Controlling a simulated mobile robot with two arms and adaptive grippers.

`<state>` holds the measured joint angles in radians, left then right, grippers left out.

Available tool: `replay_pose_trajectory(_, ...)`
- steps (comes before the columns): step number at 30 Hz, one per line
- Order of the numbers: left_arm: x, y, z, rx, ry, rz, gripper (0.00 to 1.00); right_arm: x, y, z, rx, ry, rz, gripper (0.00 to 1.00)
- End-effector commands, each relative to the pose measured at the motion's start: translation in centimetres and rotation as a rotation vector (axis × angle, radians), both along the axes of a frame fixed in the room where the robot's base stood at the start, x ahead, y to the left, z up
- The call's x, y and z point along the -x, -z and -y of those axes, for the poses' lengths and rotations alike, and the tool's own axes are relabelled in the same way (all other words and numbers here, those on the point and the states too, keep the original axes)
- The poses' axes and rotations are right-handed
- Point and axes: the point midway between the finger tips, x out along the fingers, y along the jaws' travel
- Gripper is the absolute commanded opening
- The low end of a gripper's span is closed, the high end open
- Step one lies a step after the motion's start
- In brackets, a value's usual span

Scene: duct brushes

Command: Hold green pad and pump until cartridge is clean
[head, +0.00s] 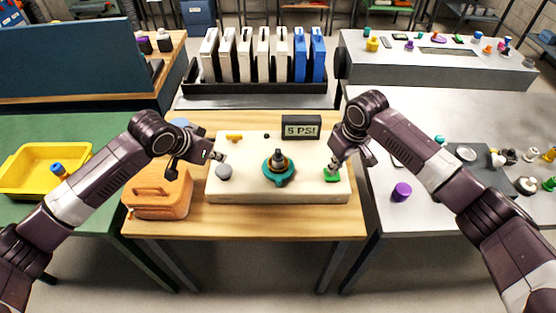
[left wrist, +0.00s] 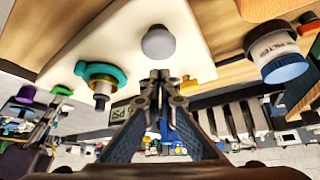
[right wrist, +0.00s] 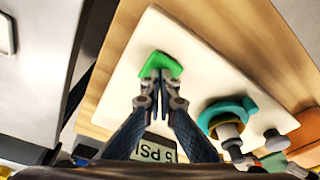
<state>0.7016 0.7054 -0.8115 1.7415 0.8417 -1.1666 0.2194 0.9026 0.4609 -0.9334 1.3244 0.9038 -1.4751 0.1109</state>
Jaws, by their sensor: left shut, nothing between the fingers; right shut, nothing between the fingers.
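A cream board (head: 310,192) on the wooden table carries a green pad (head: 332,175), a grey round knob (head: 223,171) and a teal ring with a dark and brass fitting (head: 278,172). A display (head: 301,127) at its back reads 5 PSI. My right gripper (head: 335,164) is shut and empty, its tips at the green pad, which also shows in the right wrist view (right wrist: 161,64); contact is hard to tell. My left gripper (head: 219,156) is shut and empty, its tips close to the grey knob, also in the left wrist view (left wrist: 158,42). I cannot identify the cartridge for sure.
An orange case (head: 160,192) stands left of the board. A black rack (head: 255,95) behind holds several white and blue cartridges. A yellow bin (head: 42,170) is on the left table; a purple cylinder (head: 401,192) and small parts are on the right table.

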Motion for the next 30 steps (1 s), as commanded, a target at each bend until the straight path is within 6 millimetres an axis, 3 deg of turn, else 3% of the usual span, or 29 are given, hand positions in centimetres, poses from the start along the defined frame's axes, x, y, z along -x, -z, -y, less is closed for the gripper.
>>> replay_pose_trajectory(13, 0.0, -4.2, 0.0, -0.001, 0.0, 0.002, 0.0, 0.0, 0.1, 0.0, 0.0, 0.0, -0.001, 0.0)
replay_pose_trajectory(25, 0.0, -4.5, 0.0, 0.0, 0.0, 0.0, 0.0, 0.0, -0.1, 0.0, 0.0, 0.0, 0.0, 0.0)
replay_pose_trajectory(30, 0.0, -4.5, 0.0, 0.0, 0.0, 0.0, 0.0, -0.1, -1.5, 0.0, -0.001, 0.0, 0.003, 0.0)
